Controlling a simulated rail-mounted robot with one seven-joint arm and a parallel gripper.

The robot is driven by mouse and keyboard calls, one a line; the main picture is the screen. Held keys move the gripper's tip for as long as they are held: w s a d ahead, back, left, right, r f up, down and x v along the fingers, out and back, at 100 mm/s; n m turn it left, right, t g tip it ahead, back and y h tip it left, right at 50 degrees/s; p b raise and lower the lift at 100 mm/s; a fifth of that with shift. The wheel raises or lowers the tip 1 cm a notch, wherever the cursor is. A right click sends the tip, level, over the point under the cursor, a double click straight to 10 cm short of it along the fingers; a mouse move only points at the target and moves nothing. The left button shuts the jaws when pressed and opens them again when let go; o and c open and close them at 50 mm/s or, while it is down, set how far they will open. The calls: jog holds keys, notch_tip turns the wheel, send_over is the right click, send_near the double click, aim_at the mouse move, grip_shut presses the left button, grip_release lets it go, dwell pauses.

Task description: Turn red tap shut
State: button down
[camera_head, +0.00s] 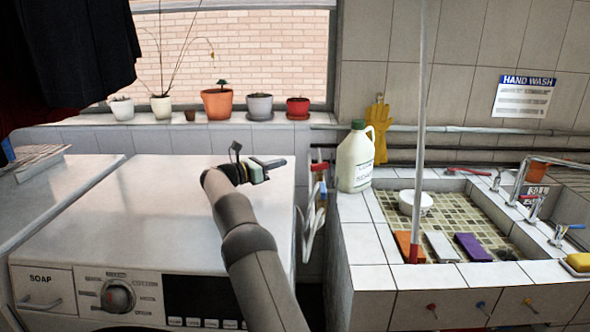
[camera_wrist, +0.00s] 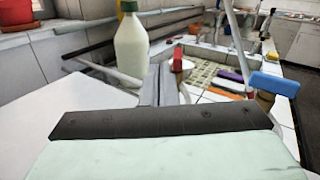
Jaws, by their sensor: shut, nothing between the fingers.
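My gripper (camera_head: 281,162) is above the white washing machine top, pointing right. In the wrist view its two grey fingers (camera_wrist: 160,85) are together with nothing between them. A red-handled tap (camera_head: 319,167) is at the wall pipes just right of the machine, a short way beyond my fingertips in the head view. In the wrist view a red handle (camera_wrist: 177,60) shows just past the fingertips; its lower part is hidden behind them. I cannot tell whether they touch. A blue handle (camera_wrist: 274,84) is to the right, and it also shows below the red one in the head view (camera_head: 322,190).
A white jug (camera_head: 355,158) stands on the sink's edge, right of the red-handled tap. A pole (camera_head: 421,120) rises from the tiled sink (camera_head: 375,243). Another red lever (camera_head: 468,171) is at the sink's back. Potted plants (camera_head: 217,102) line the sill. The machine top (camera_head: 120,215) is clear.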

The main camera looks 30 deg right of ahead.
jog(key=d+r+n+t+y+p, duration=0.4)
jog(key=d+r+n+t, duration=0.65)
jog(key=d+n, duration=0.55)
jog(key=n+y+p, duration=0.3)
jog(key=n+y, duration=1)
jog(key=n, duration=0.4)
send_near(316, 170)
jog(key=shift+g, duration=0.35)
jog(key=p+x, duration=0.4)
jog(key=shift+w+a+f, duration=0.1)
jog(key=shift+w+f, duration=0.1)
jog(key=shift+f, duration=0.15)
jog(key=shift+w+f, duration=0.1)
jog(key=shift+w, duration=0.6)
